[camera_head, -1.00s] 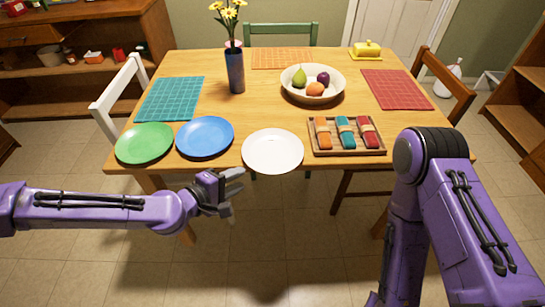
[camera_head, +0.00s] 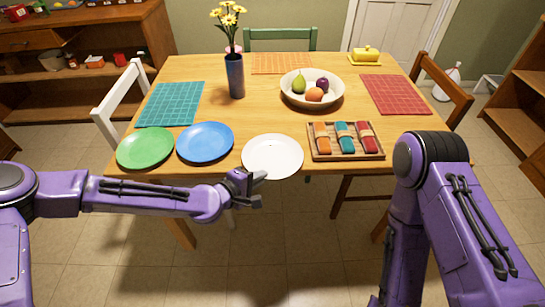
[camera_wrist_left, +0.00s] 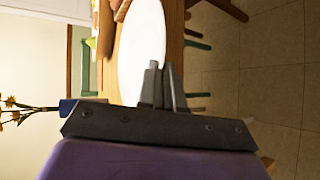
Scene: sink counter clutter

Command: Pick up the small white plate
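The small white plate (camera_head: 273,155) lies at the table's front edge, its near rim sticking out slightly over the edge. It also shows in the left wrist view (camera_wrist_left: 141,45), behind the fingertips. My left gripper (camera_head: 261,187) is at the plate's near left rim, just in front of the table edge. Its two fingers are apart and nothing shows held between them; in the left wrist view the fingers (camera_wrist_left: 164,85) point at the plate with a narrow gap. I cannot tell whether a finger touches the rim. My right gripper is out of view; only the right arm shows.
A blue plate (camera_head: 205,141) and a green plate (camera_head: 145,148) lie left of the white plate. A wooden tray (camera_head: 346,156) with rolled napkins is close on its right. A fruit bowl (camera_head: 312,101) and a flower vase (camera_head: 235,76) stand farther back. Bare tabletop lies behind the plate.

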